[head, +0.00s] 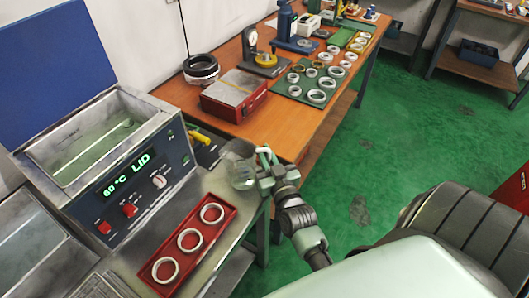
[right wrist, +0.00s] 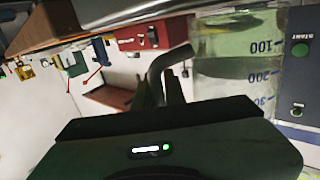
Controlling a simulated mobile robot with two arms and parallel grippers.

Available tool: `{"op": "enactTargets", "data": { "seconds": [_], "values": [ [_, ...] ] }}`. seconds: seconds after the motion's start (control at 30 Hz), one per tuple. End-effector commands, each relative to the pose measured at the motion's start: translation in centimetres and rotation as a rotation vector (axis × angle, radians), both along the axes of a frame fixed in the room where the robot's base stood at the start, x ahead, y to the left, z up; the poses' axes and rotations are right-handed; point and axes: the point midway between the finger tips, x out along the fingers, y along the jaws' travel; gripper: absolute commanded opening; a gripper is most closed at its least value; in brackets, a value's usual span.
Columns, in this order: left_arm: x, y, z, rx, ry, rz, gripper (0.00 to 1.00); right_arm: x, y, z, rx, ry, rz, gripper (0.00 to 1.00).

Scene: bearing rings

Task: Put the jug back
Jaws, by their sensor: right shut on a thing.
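In the right wrist view the jug (right wrist: 238,60) shows 100, 200 and 300 marks beside the dark fingers (right wrist: 168,82). I cannot tell whether its base touches the bench. My left gripper is not in view.
A heated bath (head: 92,140) with its blue lid (head: 50,65) open and a "60 °C LID" display stands left. A red tray (head: 149,272) with three rings lies in front. Behind are a wooden bench (head: 285,116), a red case (head: 233,96) and a mat of rings (head: 296,93).

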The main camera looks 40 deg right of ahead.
Motion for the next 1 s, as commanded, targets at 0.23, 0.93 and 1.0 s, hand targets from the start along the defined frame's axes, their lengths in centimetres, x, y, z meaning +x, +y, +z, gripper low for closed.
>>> {"op": "enactTargets", "data": {
  "seconds": [0.23,0.93,1.0],
  "values": [
    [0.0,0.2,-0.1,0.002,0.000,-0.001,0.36,0.0,0.0,-0.3,0.000,0.001,0.000,0.33],
    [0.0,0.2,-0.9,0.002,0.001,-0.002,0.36,-7.5,2.0,-0.3,0.001,0.005,0.000,0.33],
    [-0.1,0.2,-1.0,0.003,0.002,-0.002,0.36,-8.8,2.4,-0.2,0.001,0.004,0.000,0.33]
  ]
}}
